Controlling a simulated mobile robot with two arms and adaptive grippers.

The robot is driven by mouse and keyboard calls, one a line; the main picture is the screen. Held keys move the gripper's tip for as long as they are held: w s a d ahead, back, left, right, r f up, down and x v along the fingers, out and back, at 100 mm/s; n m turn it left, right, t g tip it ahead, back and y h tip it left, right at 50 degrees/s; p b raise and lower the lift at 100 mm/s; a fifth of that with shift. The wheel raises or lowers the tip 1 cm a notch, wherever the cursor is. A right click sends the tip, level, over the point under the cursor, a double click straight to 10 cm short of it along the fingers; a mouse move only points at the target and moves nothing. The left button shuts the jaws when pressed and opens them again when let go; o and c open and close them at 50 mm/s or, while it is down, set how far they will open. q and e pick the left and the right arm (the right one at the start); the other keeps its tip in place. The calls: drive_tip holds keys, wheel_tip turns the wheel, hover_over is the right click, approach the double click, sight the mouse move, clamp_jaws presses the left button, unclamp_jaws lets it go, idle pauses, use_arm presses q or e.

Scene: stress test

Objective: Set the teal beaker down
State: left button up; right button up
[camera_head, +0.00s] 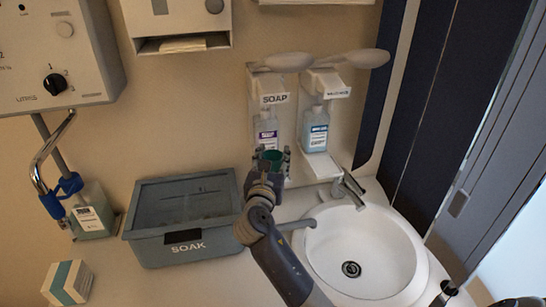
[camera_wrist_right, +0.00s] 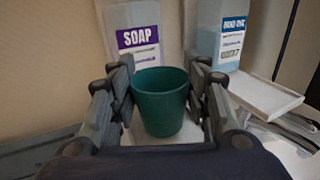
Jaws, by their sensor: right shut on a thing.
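The teal beaker (camera_wrist_right: 160,102) is a dark green-teal cup, upright between the fingers of my right gripper (camera_wrist_right: 160,95) in the right wrist view. The fingers are shut on its two sides. In the head view the beaker (camera_head: 271,156) shows just above my right gripper (camera_head: 270,165), in front of the soap bottle (camera_head: 266,131). The beaker's underside is hidden, so I cannot tell whether it touches a surface. My left gripper is not in view.
A grey-blue bin (camera_head: 185,247) marked SOAK stands left of my right arm. A white round sink (camera_head: 385,245) with a tap (camera_head: 350,188) lies to the right. A second bottle (camera_head: 316,130) hangs in the right dispenser. A small box (camera_head: 68,281) stands at the front left.

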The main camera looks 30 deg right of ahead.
drive_tip(key=shift+f, duration=0.1)
drive_tip(key=o, duration=1)
drive_tip(key=b+v, duration=0.2)
drive_tip(key=v, duration=1)
drive_tip(key=shift+r, duration=0.25)
